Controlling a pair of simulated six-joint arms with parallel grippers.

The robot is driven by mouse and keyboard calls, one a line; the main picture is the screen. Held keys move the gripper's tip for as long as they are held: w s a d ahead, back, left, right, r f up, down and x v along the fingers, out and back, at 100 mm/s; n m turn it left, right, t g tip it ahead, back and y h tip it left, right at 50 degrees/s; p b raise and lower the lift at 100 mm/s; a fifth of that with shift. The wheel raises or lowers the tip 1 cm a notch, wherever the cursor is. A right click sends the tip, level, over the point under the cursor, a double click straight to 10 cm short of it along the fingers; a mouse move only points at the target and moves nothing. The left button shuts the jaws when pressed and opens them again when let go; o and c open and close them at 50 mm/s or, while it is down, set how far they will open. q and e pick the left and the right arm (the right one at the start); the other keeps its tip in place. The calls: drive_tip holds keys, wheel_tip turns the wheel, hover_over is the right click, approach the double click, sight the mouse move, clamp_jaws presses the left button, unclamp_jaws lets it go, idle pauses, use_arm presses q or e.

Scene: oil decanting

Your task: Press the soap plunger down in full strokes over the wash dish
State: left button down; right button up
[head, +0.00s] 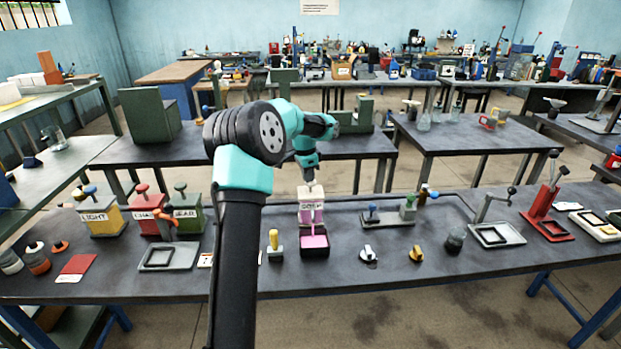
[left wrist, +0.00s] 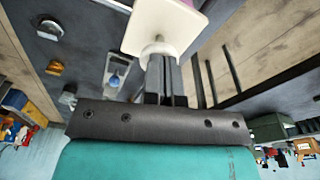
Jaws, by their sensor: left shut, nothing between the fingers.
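The soap dispenser (head: 305,217) is a pale pink box with a label on its front, on the middle of the dark bench. The wash dish (head: 315,252), a small dark tray with pink inside, sits right in front of it. My left gripper (head: 310,181) points down just above the dispenser's top. In the left wrist view the shut, empty fingers (left wrist: 163,66) meet the round pale plunger (left wrist: 159,47) on the cream dispenser top (left wrist: 165,22). I cannot tell whether they touch it. The plunger is mostly hidden in the head view. My right gripper is not in view.
A yellow-handled stamp (head: 275,246) stands left of the dish, and small knobs (head: 368,255) lie to its right. Yellow (head: 101,218), red and green labelled boxes stand at the left. A grey-based fixture (head: 386,219) stands right of the dispenser. The bench front is mostly clear.

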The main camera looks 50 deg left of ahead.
use_arm(q)
drive_tip(key=shift+f, duration=0.85)
drive_tip(key=shift+s+a+r, duration=0.2)
drive_tip(key=shift+s, duration=0.3)
drive_tip(key=shift+s+a+r, duration=0.15)
drive_tip(key=shift+s, duration=0.3)
drive_tip(key=shift+s+a+r, duration=0.2)
drive_tip(key=shift+s, duration=0.3)
wheel_tip(320, 180, up, 17)
drive_tip(key=s, duration=0.1)
drive_tip(key=shift+s+a+r, duration=0.2)
drive_tip(key=shift+s+a, duration=0.05)
drive_tip(key=shift+a, duration=0.1)
drive_tip(key=shift+f, duration=0.1)
drive_tip(key=w+d+f, duration=0.1)
drive_tip(key=w+f, duration=0.2)
drive_tip(key=f, duration=0.4)
drive_tip(key=shift+w+d+f, duration=0.3)
drive_tip(key=shift+w+f, duration=0.1)
